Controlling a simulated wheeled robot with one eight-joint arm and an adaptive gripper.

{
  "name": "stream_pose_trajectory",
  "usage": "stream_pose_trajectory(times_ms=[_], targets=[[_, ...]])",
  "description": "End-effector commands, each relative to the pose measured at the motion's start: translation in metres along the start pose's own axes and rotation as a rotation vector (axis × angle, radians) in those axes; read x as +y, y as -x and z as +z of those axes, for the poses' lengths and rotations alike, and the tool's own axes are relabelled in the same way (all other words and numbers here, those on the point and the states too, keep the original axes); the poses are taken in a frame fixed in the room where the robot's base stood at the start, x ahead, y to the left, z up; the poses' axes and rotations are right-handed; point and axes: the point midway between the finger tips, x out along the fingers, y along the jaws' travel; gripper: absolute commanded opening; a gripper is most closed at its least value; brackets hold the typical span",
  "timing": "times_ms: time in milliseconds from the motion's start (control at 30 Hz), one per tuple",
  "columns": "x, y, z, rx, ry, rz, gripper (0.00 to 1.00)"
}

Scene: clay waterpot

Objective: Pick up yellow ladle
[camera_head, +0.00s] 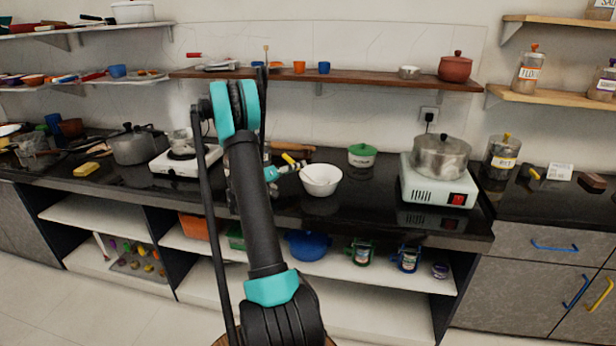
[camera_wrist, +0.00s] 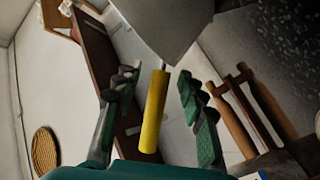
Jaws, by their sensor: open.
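The yellow ladle (camera_head: 289,158) leans in a white bowl (camera_head: 321,187) on the black counter, with its yellow handle sticking up over the bowl's left rim. In the wrist view the yellow handle (camera_wrist: 153,112) lies between the two fingers of my gripper (camera_wrist: 157,82), with gaps on both sides. A thin shaft runs from it to the pale bowl (camera_wrist: 165,25) at the top. The ladle's head is hidden. In the head view my gripper (camera_head: 287,167) is beside the handle, left of the bowl, open and empty.
A green-lidded pot (camera_head: 362,155) stands behind the bowl to the right. A steel pot (camera_head: 441,156) sits on a white stove (camera_head: 437,188) further right. A wooden shelf (camera_head: 350,76) runs above. The counter between bowl and stove is clear.

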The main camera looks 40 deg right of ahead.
Motion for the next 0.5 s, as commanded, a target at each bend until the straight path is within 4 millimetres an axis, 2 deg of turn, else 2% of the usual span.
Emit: stream_pose_trajectory(times_ms=[167, 500], targets=[[-0.0001, 0.0, -0.0001, 0.0, 0.0, 0.0, 0.41], [0.0001, 0.0002, 0.0, 0.0, 0.0, 0.0, 0.0]])
